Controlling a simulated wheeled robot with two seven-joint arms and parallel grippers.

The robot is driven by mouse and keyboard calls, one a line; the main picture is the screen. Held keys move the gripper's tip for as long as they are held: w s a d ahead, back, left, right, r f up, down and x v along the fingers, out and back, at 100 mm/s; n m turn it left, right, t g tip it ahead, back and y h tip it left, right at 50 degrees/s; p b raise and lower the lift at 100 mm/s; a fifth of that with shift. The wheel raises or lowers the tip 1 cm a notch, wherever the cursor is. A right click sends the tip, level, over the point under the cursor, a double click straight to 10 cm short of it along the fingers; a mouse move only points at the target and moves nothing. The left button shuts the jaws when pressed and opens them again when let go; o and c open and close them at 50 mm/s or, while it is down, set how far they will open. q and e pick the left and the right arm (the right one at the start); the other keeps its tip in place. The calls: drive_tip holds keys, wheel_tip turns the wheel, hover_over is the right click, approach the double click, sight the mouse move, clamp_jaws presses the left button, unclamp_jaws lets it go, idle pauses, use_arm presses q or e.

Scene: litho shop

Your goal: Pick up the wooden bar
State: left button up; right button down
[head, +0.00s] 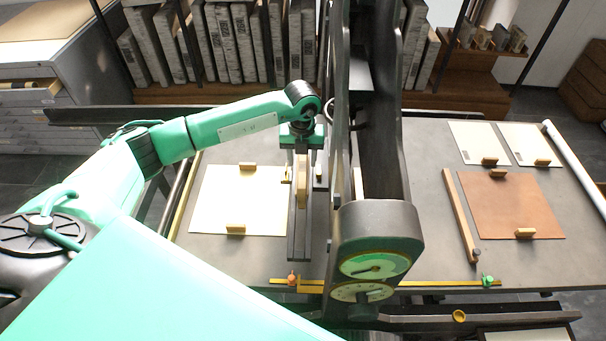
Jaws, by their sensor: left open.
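My left gripper (303,173) points down near the middle, beside the press's upright frame. It is open, with one finger on each side of a short, light wooden bar (302,193). This bar stands on a dark rail (300,238); I cannot tell whether the fingers touch it. A second, longer wooden bar (460,215) lies flat on the right part of the press bed, left of a brown sheet. Which of the two is the task's bar, the picture does not say. My right gripper is not in view.
The press frame with green dials (374,264) stands just right of my left gripper. A cream sheet (238,205) with small wooden blocks lies on the left of the bed (425,150). The brown sheet (512,207) lies at right. Stone slabs (235,45) stand behind.

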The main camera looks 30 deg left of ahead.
sight(303, 166)
use_arm(q)
drive_tip(key=shift+f, duration=0.25)
wheel_tip(303, 166, down, 4)
drive_tip(key=shift+w+r+p, duration=0.15)
drive_tip(key=shift+r+p, duration=0.05)
drive_tip(key=shift+p, duration=0.95)
drive_tip(key=shift+f, duration=0.5)
drive_tip(key=c, duration=0.7)
drive_tip(key=shift+a+r, duration=0.1)
